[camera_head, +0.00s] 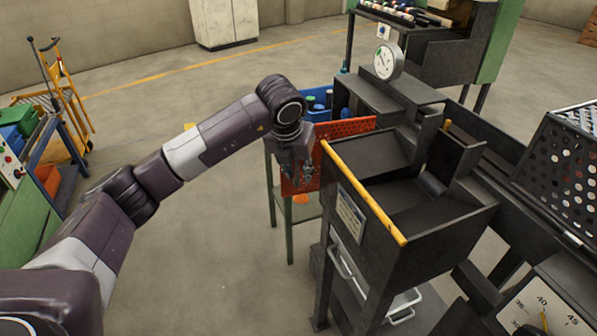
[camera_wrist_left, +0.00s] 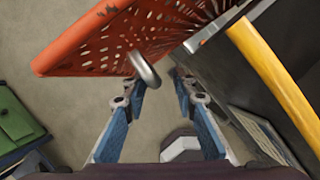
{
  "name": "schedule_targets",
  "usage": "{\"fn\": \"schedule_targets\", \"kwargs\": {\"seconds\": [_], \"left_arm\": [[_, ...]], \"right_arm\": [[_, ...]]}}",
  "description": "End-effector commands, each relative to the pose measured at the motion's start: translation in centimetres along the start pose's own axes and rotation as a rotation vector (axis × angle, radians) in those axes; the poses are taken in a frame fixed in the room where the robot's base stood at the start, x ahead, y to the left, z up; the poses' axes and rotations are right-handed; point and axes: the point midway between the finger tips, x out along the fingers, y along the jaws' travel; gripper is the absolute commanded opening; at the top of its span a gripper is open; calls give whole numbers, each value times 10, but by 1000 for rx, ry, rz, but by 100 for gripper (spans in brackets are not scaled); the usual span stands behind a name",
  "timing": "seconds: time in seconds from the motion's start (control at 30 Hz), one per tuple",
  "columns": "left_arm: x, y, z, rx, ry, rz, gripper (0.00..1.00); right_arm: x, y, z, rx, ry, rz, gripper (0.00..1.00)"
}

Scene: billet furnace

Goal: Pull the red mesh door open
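The red mesh door (camera_head: 346,128) is at the left side of the dark furnace housing (camera_head: 447,228), partly behind my left gripper (camera_head: 300,178). In the left wrist view the red mesh door (camera_wrist_left: 110,42) fills the upper left and meets the dark housing near a grey strip at upper right. A curved metal handle (camera_wrist_left: 144,70) sticks out from the door. My left gripper (camera_wrist_left: 158,92) is open, its blue fingers apart. The handle's lower end is close to the left fingertip; I cannot tell whether they touch. My right gripper is not in view.
A yellow bar (camera_head: 362,192) runs along the housing's left top edge, close to my left gripper. A green-legged stand with blue bins (camera_head: 318,97) is behind the door. Open floor (camera_head: 225,225) lies to the left. A yellow trolley (camera_head: 66,105) stands far left.

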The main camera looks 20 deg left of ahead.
Motion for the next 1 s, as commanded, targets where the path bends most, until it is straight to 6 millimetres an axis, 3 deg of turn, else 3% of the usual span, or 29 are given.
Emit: {"fn": "schedule_targets", "kwargs": {"seconds": [0.4, 0.6, 1.0], "left_arm": [[-79, -1, 2, 2, -7, -2, 26], [-108, -1, 2, 0, -5, -2, 26], [-118, -1, 1, 1, -2, -2, 26]], "right_arm": [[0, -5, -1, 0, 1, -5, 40], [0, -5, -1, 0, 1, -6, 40], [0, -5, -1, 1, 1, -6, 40]]}}
